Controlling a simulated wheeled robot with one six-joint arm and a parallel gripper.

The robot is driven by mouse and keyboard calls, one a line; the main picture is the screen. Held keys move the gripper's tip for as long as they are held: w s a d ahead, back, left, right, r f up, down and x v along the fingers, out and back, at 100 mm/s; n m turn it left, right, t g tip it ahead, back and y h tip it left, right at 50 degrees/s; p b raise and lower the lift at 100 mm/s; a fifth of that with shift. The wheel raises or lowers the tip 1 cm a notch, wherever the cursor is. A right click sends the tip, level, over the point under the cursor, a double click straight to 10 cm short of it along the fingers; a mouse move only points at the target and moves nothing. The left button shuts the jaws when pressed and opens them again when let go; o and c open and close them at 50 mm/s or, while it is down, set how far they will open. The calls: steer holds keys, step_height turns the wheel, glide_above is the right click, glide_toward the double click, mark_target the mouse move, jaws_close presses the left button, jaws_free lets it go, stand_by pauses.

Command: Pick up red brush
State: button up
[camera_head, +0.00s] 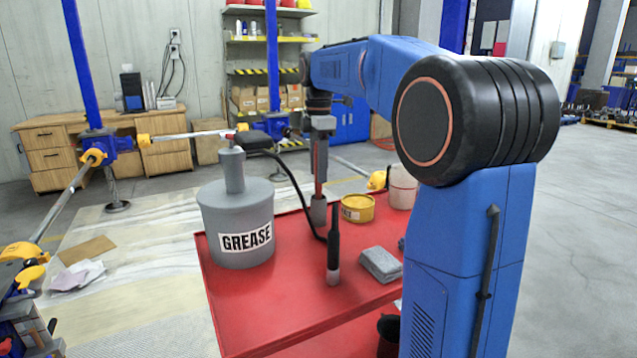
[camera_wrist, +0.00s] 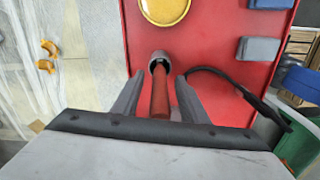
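The red brush (camera_head: 320,168) stands upright on the red table top, with a red handle and a grey lower end. In the wrist view its red handle (camera_wrist: 160,98) runs up between my two fingers to a grey round end. My gripper (camera_head: 321,135) is above the brush and pointing down. In the wrist view my gripper (camera_wrist: 158,78) is open, with one finger on each side of the handle and gaps visible beside it. The palm hides the top of the handle.
The red table (camera_head: 300,322) also holds a grey GREASE can (camera_head: 236,218) with a black hose, a black-handled brush (camera_head: 333,255), a yellow tin (camera_head: 357,208), a pale container (camera_head: 402,187) and a folded grey cloth (camera_head: 380,264). The hose (camera_wrist: 225,82) runs close to my right finger.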

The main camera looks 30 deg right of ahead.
steer(key=shift+f, duration=0.15)
jaws_close()
